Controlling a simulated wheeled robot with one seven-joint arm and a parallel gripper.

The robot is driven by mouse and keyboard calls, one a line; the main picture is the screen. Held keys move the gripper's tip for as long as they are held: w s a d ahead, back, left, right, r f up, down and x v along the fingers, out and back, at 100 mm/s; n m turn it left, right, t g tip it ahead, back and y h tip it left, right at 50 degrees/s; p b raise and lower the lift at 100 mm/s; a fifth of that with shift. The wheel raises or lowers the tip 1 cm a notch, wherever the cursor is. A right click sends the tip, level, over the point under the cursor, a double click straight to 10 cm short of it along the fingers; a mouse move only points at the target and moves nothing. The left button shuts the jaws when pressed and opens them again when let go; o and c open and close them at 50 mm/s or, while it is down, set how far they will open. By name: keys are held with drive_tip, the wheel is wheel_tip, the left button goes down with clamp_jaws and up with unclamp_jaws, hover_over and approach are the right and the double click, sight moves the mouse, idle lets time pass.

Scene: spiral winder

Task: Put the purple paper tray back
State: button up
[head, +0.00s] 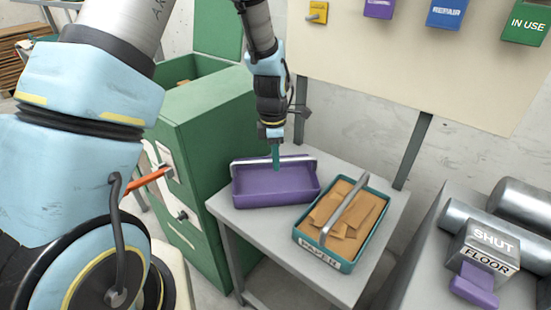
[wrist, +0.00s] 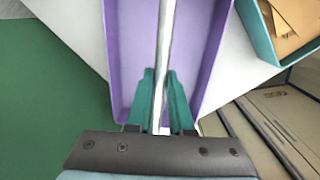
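The purple paper tray (head: 275,188) looks empty and sits on the left part of a small grey table, beside the green cabinet. Its pale metal handle (head: 300,159) spans the tray's length. My gripper (head: 276,160) points down at the handle from above. In the wrist view the purple tray (wrist: 132,60) lies below my gripper (wrist: 160,85), and the handle (wrist: 164,40) runs between the two teal fingers. The fingers look closed on the handle from both sides. The tray appears to rest on the table top.
A teal tray (head: 351,266) marked PAPER, with brown paper in it, stands close on the right of the grey table (head: 258,232). The green cabinet (head: 200,125) stands close on the left. A metal SHUT FLOOR block (head: 488,246) is at the far right.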

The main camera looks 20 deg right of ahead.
drive_tip(key=o, duration=0.4)
drive_tip(key=shift+o, duration=0.2)
drive_tip(key=shift+r, duration=0.1)
wheel_tip(320, 180, up, 12)
drive_tip(key=b, duration=0.1)
drive_tip(key=shift+a+b, duration=0.35)
drive_tip(key=s+a+m, duration=0.2)
drive_tip(key=a+m, duration=0.6)
drive_tip(key=a, duration=0.7)
drive_tip(key=s+a+m+t, duration=0.1)
drive_tip(key=s+a+m, duration=0.1)
drive_tip(key=a+m, duration=0.6)
drive_tip(key=a, duration=0.6)
drive_tip(key=shift+a, duration=0.35)
